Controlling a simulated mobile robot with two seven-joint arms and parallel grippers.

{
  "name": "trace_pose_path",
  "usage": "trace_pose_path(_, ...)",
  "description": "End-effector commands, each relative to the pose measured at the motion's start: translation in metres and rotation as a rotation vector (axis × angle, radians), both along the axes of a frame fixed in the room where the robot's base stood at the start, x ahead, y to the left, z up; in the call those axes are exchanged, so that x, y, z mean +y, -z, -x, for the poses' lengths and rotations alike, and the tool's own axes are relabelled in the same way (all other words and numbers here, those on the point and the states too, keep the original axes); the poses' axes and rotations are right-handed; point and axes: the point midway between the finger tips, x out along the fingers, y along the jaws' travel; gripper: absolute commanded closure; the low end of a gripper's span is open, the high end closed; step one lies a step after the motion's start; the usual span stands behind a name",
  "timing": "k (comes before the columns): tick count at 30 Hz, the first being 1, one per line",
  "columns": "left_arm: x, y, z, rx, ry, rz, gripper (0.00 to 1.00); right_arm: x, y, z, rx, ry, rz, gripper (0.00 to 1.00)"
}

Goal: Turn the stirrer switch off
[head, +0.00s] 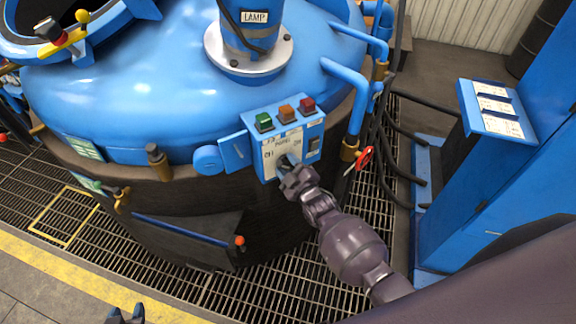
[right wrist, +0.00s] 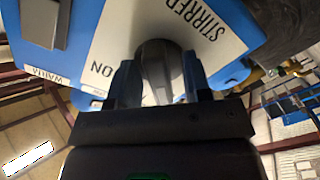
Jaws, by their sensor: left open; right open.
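The stirrer switch is a dark rotary knob (right wrist: 158,68) on a white plate (right wrist: 115,45) lettered STIRRER and ON in the right wrist view. My left gripper (head: 126,316) is open and empty at the bottom edge, away from the box.
Green (head: 263,122), orange (head: 286,113) and red (head: 306,104) buttons or lamps top the box. A blue cabinet (head: 450,200) is further right. Grating (head: 275,262) lies below.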

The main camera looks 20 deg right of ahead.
Motion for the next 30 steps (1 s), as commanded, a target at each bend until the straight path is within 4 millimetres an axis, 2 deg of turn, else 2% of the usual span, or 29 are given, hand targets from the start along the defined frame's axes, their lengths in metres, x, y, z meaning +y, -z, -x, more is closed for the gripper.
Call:
trace_pose_path(7,0.000,0.000,0.000,0.000,0.000,0.000,0.57,-0.005,0.001,0.018,0.001,0.001,-0.001,0.55)
trace_pose_path(15,0.000,0.000,0.000,0.000,0.000,0.000,0.57,-0.014,0.001,0.064,0.001,0.000,0.001,0.55)
trace_pose_path(21,0.000,0.001,0.000,-0.001,0.000,0.000,0.57,-0.020,0.001,0.091,0.001,0.001,0.000,0.55)
trace_pose_path(30,0.000,0.001,0.000,-0.001,0.000,0.000,0.57,-0.023,0.000,0.106,0.001,0.000,0.000,0.55)
